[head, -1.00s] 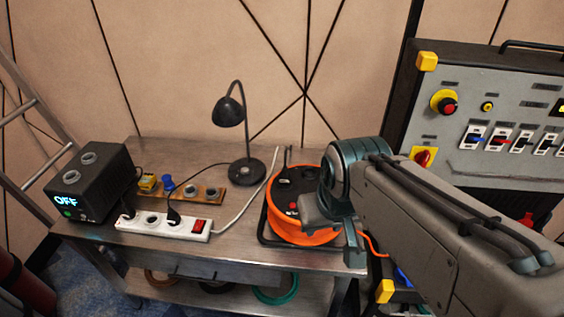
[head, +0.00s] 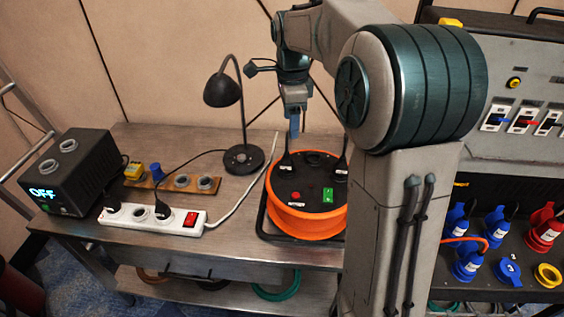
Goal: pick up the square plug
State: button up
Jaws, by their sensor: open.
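A yellow, block-shaped plug (head: 133,170) sits at the left end of a wooden board (head: 197,196) on the metal bench. It looks like the square plug, though it is small here. A round blue plug (head: 155,171) stands just right of it, and grey round sockets fill the right of the board. My gripper (head: 294,126) is open and points down above the back of the orange cable reel, well to the right of the yellow plug. The gap between its fingers is hard to see from this side.
A black desk lamp (head: 226,92) stands between the board and my gripper. A white power strip (head: 150,218) with black plugs lies in front of the board. A black box reading OFF (head: 70,172) is at left. The orange reel (head: 306,222) is at right.

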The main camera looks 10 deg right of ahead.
aim_at(286, 156)
jog(key=w+f+m, duration=0.1)
jog(key=f, duration=0.2)
jog(key=w+f+m, duration=0.1)
jog(key=f, duration=0.3)
jog(key=w+f+m, duration=0.1)
jog(key=f, duration=0.2)
jog(key=shift+w+d+f, duration=0.15)
jog(key=shift+w, duration=0.05)
jog(key=shift+a+f, duration=0.2)
jog(key=shift+f, duration=2.65)
jog(key=c, duration=1.2)
